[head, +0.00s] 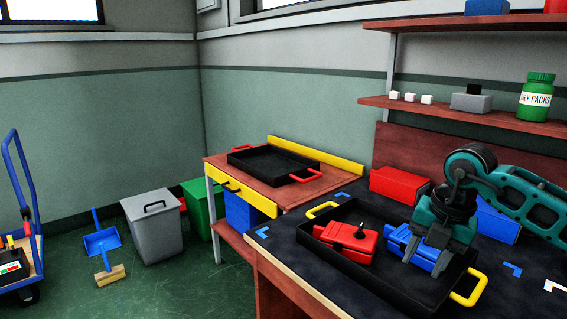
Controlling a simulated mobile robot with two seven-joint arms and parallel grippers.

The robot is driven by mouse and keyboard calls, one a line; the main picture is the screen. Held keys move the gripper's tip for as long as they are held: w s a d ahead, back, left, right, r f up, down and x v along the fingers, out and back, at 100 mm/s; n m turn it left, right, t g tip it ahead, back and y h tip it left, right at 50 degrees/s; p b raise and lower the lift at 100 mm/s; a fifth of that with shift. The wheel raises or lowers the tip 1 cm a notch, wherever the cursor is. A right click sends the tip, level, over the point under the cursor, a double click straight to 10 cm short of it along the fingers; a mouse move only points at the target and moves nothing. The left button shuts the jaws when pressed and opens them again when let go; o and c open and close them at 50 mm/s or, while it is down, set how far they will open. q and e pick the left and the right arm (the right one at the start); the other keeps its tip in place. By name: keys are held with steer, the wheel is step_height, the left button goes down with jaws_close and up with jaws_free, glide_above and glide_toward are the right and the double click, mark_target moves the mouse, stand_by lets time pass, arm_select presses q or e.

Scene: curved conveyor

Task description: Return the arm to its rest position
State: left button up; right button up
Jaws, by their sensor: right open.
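My right arm comes in from the right, teal and dark grey. Its gripper (424,262) points down over the black tray with yellow handles (385,283) on the dark bench. The jaws are open, with a finger at either side of a blue part (427,261) in the tray. The gripper hides some of this part, and I cannot tell whether the fingers touch it. A red part (338,239) with a black knob on top lies in the tray to the left of the gripper. My left gripper is not in view.
A red box (399,185) and a blue box (498,224) stand behind the tray. A side table holds an empty black tray with red handles (272,161). Shelves hold a green jar (536,97) and small white blocks. Bins (152,226) and a blue trolley (22,200) stand left.

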steer(key=s+a+f+n+g+y+p, duration=0.1)
steer(key=s+a+n+y, duration=0.2)
steer(key=a, duration=0.5)
steer(key=s+a+f+g+y+p, duration=0.1)
steer(key=s+a+f+y, duration=0.1)
steer(key=a+y, duration=0.45)
steer(key=s+a+r+m+t+y+p, duration=0.35)
steer(key=a+r+y, duration=0.25)
steer(key=a+y, duration=0.3)
steer(key=d+f+m+t+h+p, duration=0.1)
steer(key=d+f+m+t+h, duration=0.3)
steer(key=m+t+h, duration=0.45)
steer(key=d+f+m+t+h+p, duration=0.25)
steer(key=d+m+t, duration=0.25)
steer(key=m, duration=0.6)
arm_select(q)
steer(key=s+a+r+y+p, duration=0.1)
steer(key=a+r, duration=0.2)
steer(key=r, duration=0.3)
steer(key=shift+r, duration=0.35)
arm_select(e)
steer(key=s+d+f+m+g+h, duration=0.3)
steer(key=s+f, duration=0.3)
steer(key=f, duration=0.1)
steer(key=s+d+f+m+g+h, duration=0.3)
steer(key=s+f, duration=0.3)
steer(key=f, duration=0.1)
steer(key=shift+s+d+h, duration=0.2)
steer(key=shift+d+h, duration=0.1)
steer(key=shift+h, duration=0.05)
